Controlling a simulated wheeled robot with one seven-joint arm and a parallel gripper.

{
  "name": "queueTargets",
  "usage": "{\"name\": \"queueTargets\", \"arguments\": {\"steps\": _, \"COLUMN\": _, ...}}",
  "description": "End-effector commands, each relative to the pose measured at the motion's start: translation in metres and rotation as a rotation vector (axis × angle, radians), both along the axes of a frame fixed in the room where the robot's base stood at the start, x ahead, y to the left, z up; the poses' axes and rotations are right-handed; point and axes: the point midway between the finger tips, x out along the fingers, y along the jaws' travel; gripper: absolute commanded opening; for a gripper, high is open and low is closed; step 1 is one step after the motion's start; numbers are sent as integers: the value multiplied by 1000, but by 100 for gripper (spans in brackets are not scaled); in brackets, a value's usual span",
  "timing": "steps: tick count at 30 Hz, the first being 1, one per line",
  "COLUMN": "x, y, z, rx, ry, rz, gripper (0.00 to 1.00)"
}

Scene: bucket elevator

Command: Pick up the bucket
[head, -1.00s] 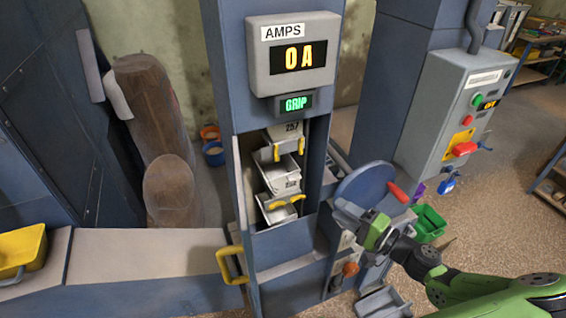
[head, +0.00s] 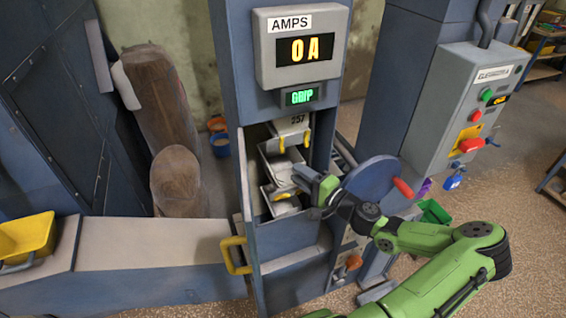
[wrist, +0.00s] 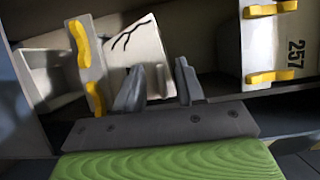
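Pale buckets sit one above another in the elevator opening. The upper bucket (head: 292,124) is marked 257 and has yellow clips; it also shows at the right of the wrist view (wrist: 296,25). A middle bucket (head: 283,160) is tilted below it. A lower bucket (head: 284,207) is partly hidden by my gripper (head: 299,183). In the wrist view, a pale bucket wall with a dark crack-like line (wrist: 135,50) lies ahead of my gripper (wrist: 160,88). The two grey fingers are apart, with part of the pale surface visible between them. Contact cannot be told.
The blue elevator casing (head: 235,75) closely frames the opening. The display reads 0 A and a green sign (head: 302,97) reads GRIP.

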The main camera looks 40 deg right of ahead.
Motion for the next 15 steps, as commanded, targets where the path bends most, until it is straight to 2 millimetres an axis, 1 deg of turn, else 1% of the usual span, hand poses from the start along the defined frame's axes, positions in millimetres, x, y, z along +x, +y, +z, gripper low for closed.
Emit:
{"name": "queueTargets", "arguments": {"steps": 2, "x": 0, "y": 0, "z": 0, "rx": 0, "ry": 0, "rz": 0, "gripper": 37}}
{"name": "queueTargets", "arguments": {"steps": 9, "x": -1, "y": 0, "z": 0, "rx": 0, "ry": 0, "rz": 1, "gripper": 0}}
{"name": "queueTargets", "arguments": {"steps": 15, "x": -1, "y": 0, "z": 0, "rx": 0, "ry": -1, "rz": 1, "gripper": 0}}
